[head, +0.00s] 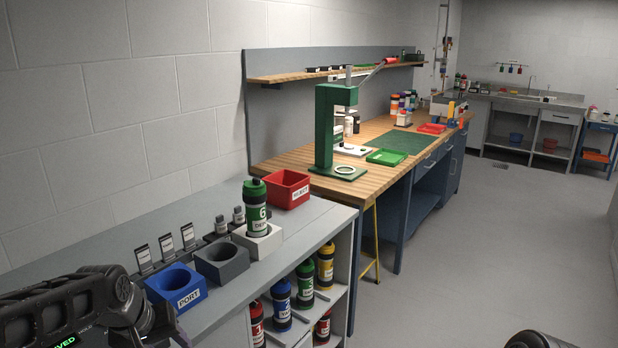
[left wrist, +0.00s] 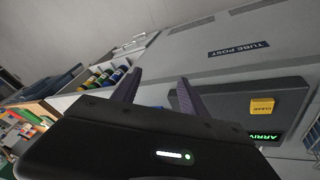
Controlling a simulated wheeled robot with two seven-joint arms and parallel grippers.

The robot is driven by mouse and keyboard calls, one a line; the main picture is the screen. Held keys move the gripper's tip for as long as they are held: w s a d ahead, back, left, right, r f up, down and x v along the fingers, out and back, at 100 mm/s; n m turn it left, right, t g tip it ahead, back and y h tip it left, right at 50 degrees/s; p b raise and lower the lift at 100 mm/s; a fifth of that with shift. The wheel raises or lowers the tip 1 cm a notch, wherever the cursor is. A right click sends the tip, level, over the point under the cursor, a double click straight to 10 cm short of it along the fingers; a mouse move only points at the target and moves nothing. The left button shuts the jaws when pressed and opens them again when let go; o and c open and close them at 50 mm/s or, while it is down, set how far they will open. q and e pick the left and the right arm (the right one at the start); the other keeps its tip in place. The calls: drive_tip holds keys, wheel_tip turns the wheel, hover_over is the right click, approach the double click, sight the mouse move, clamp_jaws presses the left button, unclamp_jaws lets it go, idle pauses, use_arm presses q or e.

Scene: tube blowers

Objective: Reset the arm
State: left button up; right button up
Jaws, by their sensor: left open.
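My left arm comes in at the lower left of the head view, with the gripper's end partly cut off by the bottom edge. In the left wrist view my left gripper (left wrist: 158,92) is open, its two dark fingers apart with nothing between them. A rounded dark piece at the bottom right edge of the head view may be part of my right arm; the right gripper does not show. A green tube marked 6 (head: 257,205) stands upright in a white block (head: 258,241) on the grey counter (head: 318,232).
Near my left arm are a blue PORT bin (head: 176,287), a dark grey holder (head: 222,262) and a red bin (head: 287,188). Several coloured tubes stand on shelves below. A green press (head: 325,130) stands on the wooden bench. A TUBE POST panel (left wrist: 238,50) shows in the wrist view. The floor right is clear.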

use_arm(q)
drive_tip(key=s+d+f+m+h, duration=0.1)
drive_tip(key=d+f, duration=0.5)
drive_tip(key=f, duration=0.4)
drive_tip(key=d+f+m+h, duration=0.1)
drive_tip(key=d+f, duration=0.5)
drive_tip(key=f, duration=0.4)
drive_tip(key=s+d+f+g, duration=0.1)
drive_tip(key=s+d+f, duration=0.2)
drive_tip(key=s+f, duration=0.2)
drive_tip(key=s+d+f+g, duration=0.1)
drive_tip(key=s+d+f, duration=0.2)
drive_tip(key=s, duration=0.7)
drive_tip(key=s+d+f+g+h, duration=0.1)
drive_tip(key=s+d+f, duration=0.2)
drive_tip(key=s+f, duration=0.4)
drive_tip(key=shift+s+d+f+g, duration=0.25)
drive_tip(key=shift+f+g, duration=0.15)
